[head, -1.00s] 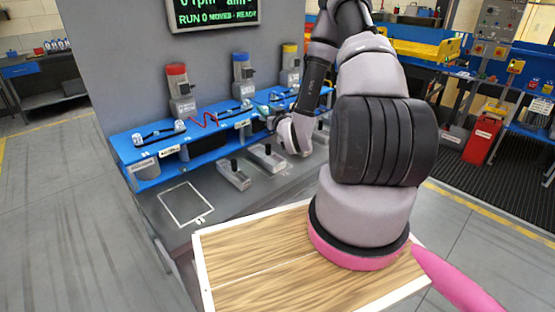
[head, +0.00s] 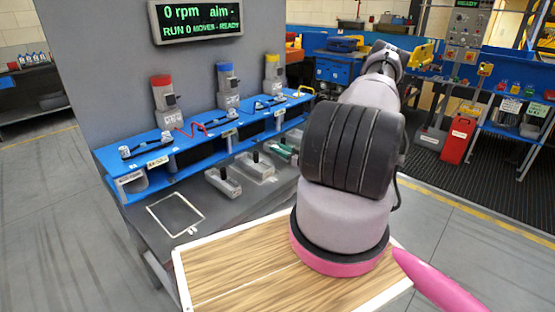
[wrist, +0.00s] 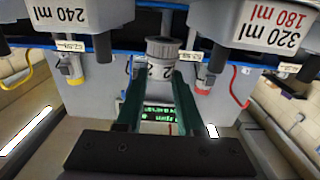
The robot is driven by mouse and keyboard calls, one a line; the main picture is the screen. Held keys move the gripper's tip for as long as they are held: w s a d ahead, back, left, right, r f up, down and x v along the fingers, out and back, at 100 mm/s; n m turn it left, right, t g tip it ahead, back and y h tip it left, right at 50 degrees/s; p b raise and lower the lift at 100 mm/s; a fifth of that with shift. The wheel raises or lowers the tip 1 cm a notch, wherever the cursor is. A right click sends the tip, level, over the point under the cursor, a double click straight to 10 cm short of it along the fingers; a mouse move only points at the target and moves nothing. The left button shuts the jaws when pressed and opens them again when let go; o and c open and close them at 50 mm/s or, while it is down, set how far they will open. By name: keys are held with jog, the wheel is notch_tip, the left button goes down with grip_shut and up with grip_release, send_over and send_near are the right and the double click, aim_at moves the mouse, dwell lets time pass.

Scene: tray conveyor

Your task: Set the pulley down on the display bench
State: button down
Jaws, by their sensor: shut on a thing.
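In the wrist view my gripper's two dark green fingers (wrist: 156,88) are closed around a small grey cylinder, which I take to be the pulley (wrist: 162,52). It has a ribbed rim and a pale band with a dark figure on it. In the head view my arm hides the gripper and pulley. The display bench (head: 200,240) has a dark grey top with a white square outline at its left end. A blue shelf (head: 112,160) runs along its back. I cannot tell from these frames how far the pulley is from the bench top.
Grey units with black knobs (head: 223,182) stand on the bench. Red-, blue- and yellow-capped posts (head: 163,105) rise behind the shelf, under a screen (head: 196,22). Large labelled grey bodies (wrist: 72,18) flank the fingers in the wrist view. The left of the bench top looks clear.

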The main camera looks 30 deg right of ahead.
jog(key=shift+f, duration=2.05)
jog(key=shift+f, duration=0.2)
jog(key=c, duration=0.5)
grip_release()
jog(key=shift+r, duration=0.1)
